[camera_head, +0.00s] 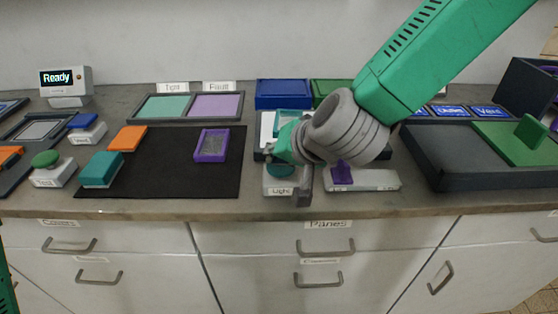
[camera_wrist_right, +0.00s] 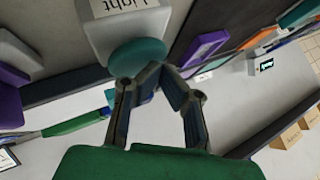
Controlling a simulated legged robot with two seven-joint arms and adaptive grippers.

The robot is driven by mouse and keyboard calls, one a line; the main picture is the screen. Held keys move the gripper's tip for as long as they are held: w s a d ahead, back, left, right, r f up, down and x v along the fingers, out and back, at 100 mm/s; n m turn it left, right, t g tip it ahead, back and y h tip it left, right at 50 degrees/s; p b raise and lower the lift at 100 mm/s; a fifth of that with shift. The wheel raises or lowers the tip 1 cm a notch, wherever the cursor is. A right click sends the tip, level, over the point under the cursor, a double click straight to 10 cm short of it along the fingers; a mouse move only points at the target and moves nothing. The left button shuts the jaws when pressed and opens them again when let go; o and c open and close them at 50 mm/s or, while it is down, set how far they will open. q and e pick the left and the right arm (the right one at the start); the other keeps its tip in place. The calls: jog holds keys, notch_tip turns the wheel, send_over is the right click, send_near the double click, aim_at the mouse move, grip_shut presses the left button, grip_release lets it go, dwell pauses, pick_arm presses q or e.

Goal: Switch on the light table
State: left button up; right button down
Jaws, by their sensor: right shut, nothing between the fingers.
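A white switch box labelled "Light" (camera_head: 280,190) stands near the front edge of the counter, with a round teal button (camera_head: 281,170) on top. The box also shows in the right wrist view (camera_wrist_right: 112,20), with its teal button (camera_wrist_right: 138,55). My right gripper (camera_head: 277,157) is shut and empty, its fingertips right at the button. In the wrist view its tips (camera_wrist_right: 160,69) overlap the button's edge; I cannot tell whether they touch it. A pale panel (camera_head: 266,127), possibly the light table, lies behind, partly hidden by my right gripper. My left gripper is out of view.
A white box with a purple lever (camera_head: 341,175) stands right of the switch. A black mat (camera_head: 180,185) with teal, orange and purple pieces lies to the left. A dark tray (camera_head: 440,165) lies at right. A display (camera_head: 66,82) reads "Ready".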

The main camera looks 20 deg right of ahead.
jog(key=shift+f, duration=0.15)
jog(key=shift+d, duration=0.15)
jog(key=shift+d+r+p, duration=0.45)
jog(key=shift+r+p, duration=0.25)
jog(key=shift+p, duration=0.05)
notch_tip(320, 180, up, 6)
jog(key=p, duration=0.6)
jog(key=shift+r, duration=0.1)
